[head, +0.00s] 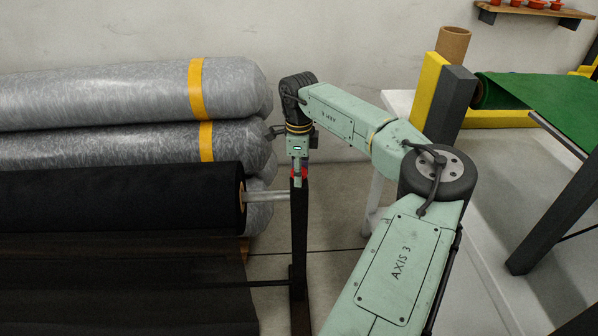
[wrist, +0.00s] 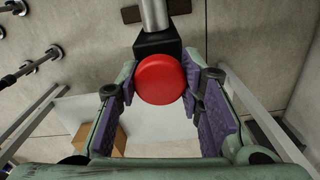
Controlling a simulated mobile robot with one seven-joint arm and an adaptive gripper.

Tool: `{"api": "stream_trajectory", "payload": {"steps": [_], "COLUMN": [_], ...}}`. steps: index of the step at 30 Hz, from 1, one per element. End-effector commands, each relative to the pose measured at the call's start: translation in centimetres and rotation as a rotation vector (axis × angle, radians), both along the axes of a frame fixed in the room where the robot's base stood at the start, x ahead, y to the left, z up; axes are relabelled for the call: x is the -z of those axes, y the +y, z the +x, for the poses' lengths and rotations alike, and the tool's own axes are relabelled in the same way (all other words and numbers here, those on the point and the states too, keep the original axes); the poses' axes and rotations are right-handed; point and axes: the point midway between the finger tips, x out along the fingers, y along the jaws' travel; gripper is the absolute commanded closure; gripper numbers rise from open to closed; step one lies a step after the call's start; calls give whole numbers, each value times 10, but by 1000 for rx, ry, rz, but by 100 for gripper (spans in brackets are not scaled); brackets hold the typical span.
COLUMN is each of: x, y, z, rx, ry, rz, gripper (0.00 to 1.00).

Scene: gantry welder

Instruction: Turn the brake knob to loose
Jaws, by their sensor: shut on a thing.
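The brake knob (wrist: 160,80) is a round red disc on a black block at the end of a metal bar in the wrist view. In the head view only a little red of the knob (head: 304,173) shows at the top of a dark post (head: 299,235). My gripper (wrist: 160,88) comes down on the knob from above, with purple pads on both sides of it. It is shut on the knob. In the head view my gripper (head: 298,172) hides most of it. No mark of the knob's setting can be made out.
A black roll (head: 120,198) on a metal bar (head: 268,196) lies left of the post. Grey wrapped rolls (head: 100,95) with yellow bands are stacked behind it. A table with green cloth (head: 550,95) stands at the right. Floor shows between the post and table.

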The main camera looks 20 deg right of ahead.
Motion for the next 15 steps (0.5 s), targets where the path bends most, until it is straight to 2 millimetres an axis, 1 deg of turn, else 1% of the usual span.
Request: {"api": "stream_trajectory", "payload": {"steps": [11,12,15], "x": [0,0,0], "y": [0,0,0], "z": [0,0,0], "rx": [-5,-5,-5], "ry": [-1,-1,-1], "rz": [0,0,0], "gripper": [94,65,59]}}
